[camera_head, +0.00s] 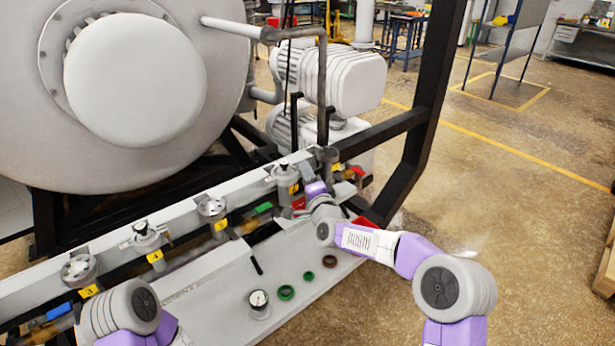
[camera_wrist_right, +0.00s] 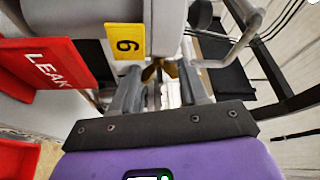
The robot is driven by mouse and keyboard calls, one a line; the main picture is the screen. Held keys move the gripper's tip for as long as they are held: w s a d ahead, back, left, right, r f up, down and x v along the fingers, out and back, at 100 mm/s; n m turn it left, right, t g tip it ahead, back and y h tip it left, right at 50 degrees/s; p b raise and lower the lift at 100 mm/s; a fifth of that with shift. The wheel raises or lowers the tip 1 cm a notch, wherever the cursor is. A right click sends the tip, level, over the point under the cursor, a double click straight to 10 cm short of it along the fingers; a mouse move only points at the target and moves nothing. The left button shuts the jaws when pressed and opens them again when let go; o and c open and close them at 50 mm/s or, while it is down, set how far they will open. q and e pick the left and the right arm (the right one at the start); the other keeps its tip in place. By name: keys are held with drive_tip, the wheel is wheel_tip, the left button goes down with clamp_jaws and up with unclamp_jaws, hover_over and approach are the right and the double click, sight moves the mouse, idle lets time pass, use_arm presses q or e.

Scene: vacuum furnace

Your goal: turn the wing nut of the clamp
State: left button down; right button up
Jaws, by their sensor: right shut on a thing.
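The brass wing nut (camera_wrist_right: 158,70) shows in the right wrist view between the fingers of my right gripper (camera_wrist_right: 160,88), which is shut on it. The clamp itself is mostly hidden behind the fingers and grey fittings. A yellow number tag (camera_wrist_right: 127,42) hangs just beyond the fingers, to the left of the nut. In the head view my right gripper (camera_head: 310,192) reaches in at the right part of the pipe row, and its fingertips and the nut are too small or hidden to make out.
A red LEAK sign (camera_wrist_right: 45,65) is close on the left of the gripper. A grey manifold pipe (camera_head: 190,208) with several tagged ports runs across. A pale shelf (camera_head: 225,290) holds a gauge (camera_head: 259,299), green rings (camera_head: 286,292) and a brown ring (camera_head: 329,261). A black frame (camera_head: 425,110) stands right.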

drive_tip(key=shift+n, duration=0.7)
drive_tip(key=o, duration=1.1)
drive_tip(key=shift+p+v, duration=0.5)
drive_tip(key=shift+v, duration=3.3)
drive_tip(key=shift+f, duration=0.15)
